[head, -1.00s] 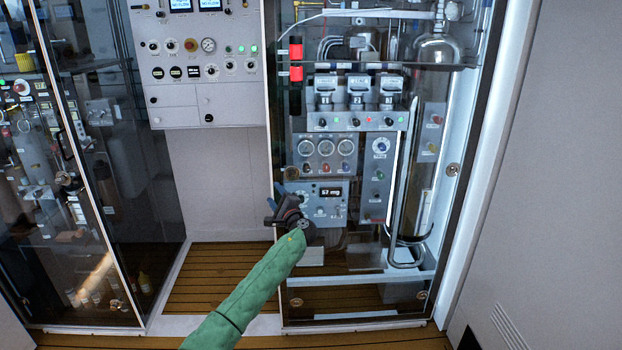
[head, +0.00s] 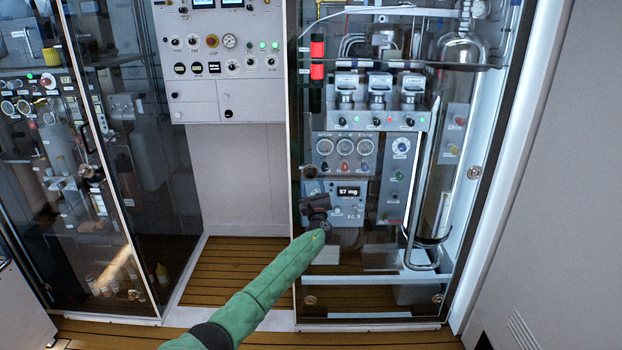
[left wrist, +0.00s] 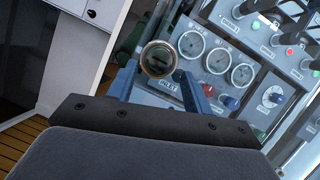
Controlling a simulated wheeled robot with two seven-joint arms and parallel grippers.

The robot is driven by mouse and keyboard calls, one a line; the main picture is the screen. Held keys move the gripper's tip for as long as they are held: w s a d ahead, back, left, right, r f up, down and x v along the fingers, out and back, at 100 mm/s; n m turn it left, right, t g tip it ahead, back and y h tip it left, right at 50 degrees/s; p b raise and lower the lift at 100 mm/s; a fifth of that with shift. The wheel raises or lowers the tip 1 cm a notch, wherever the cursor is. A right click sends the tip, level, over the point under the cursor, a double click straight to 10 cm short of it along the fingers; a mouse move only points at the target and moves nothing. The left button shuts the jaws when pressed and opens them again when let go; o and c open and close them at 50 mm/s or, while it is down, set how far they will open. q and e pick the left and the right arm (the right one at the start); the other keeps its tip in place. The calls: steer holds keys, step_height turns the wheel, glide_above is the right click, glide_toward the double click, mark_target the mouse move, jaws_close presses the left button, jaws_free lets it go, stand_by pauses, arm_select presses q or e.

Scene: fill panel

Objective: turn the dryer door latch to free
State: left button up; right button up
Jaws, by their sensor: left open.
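The dryer is the tall glass-fronted cabinet on the right, and its glass door (head: 400,296) is closed. A round brass-rimmed door latch (head: 310,171) sits at the door's left edge. My left gripper (head: 313,196) is just below the latch in the head view, at the end of my green-sleeved arm. In the left wrist view the latch (left wrist: 157,59) shows between the two blue fingers of the open left gripper (left wrist: 158,80). I cannot tell whether the fingers touch it. My right gripper is in neither view.
Similar round fittings sit at the door's right edge (head: 474,172) and bottom. Gauges and a display reading 57 mg (head: 348,191) are behind the glass. A white control panel (head: 222,60) hangs left of the dryer. A dark glass cabinet (head: 130,180) stands farther left. Wooden floor (head: 235,270) is open between them.

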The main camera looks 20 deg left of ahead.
mark_target(310, 176)
arm_select(q)
steer(key=shift+p+x, duration=0.3)
steer(key=shift+x, duration=1.85)
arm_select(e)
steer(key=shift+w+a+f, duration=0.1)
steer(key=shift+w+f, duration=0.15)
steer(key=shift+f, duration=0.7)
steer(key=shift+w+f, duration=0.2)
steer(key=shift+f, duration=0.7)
arm_select(q)
steer(key=c, duration=1)
